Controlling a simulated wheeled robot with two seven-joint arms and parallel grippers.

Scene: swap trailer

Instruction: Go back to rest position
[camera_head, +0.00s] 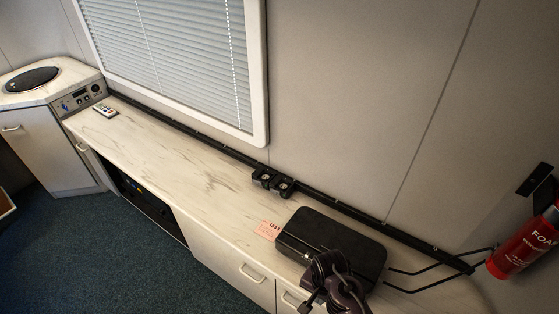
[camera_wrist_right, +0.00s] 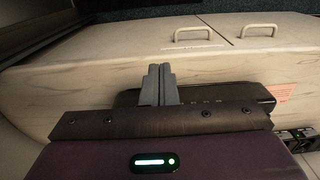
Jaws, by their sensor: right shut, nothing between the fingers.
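My right gripper (camera_head: 312,290) is at the bottom of the head view, in front of a black case (camera_head: 345,238) on the counter. In the right wrist view its two grey fingers (camera_wrist_right: 158,84) are together with nothing between them. The black case also shows in the right wrist view (camera_wrist_right: 225,92), behind the fingers and partly hidden by the gripper body. I cannot tell whether the gripper touches the case. My left gripper is not in view.
A pale counter (camera_head: 185,160) runs along the wall. A pink card (camera_head: 269,230), black sockets (camera_head: 272,181) and a remote (camera_head: 105,110) are on it. A red fire extinguisher (camera_head: 522,250) and black wire bracket (camera_head: 430,268) are at right. The blue carpet (camera_head: 90,250) is clear.

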